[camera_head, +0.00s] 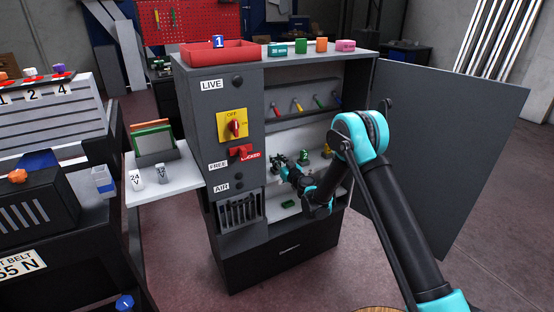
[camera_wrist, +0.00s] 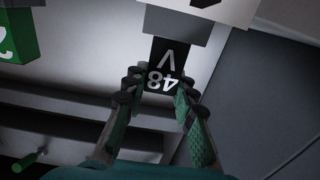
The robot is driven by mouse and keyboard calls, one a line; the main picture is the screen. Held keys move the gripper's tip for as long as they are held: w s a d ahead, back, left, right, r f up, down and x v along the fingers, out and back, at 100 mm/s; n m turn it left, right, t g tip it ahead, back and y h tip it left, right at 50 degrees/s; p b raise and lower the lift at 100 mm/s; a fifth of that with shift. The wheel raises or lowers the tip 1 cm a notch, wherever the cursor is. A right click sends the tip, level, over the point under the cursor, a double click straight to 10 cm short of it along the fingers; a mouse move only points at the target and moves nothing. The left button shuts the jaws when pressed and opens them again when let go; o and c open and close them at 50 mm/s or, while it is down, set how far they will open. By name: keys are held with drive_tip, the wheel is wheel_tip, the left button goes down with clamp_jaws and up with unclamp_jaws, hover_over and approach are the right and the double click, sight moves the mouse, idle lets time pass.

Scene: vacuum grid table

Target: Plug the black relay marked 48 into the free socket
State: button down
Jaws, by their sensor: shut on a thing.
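The black relay marked 48 V (camera_wrist: 170,60) is between the fingers of my gripper (camera_wrist: 158,90) in the wrist view. The gripper is shut on it, and its lettering is upside down there. The relay's far end meets or overlaps a grey block (camera_wrist: 178,20), perhaps the socket; I cannot tell whether it is seated in it. In the head view my gripper (camera_head: 284,168) is inside the open cabinet, at its left side, and the relay cannot be made out clearly. A green block marked 2 (camera_head: 304,156) stands to the right of the gripper.
The cabinet (camera_head: 232,75) has its door (camera_head: 455,150) swung open to the right. Coloured-handled levers (camera_head: 297,105) line the upper compartment. A side shelf (camera_head: 185,178) holds white pieces, one marked 24 V (camera_head: 136,181).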

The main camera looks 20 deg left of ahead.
drive_tip(key=shift+f, duration=0.2)
drive_tip(key=c, duration=1.2)
unclamp_jaws()
drive_tip(key=shift+o, duration=0.2)
drive_tip(key=v, duration=0.7)
drive_tip(key=shift+s+d, duration=0.15)
drive_tip(key=shift+d, duration=0.05)
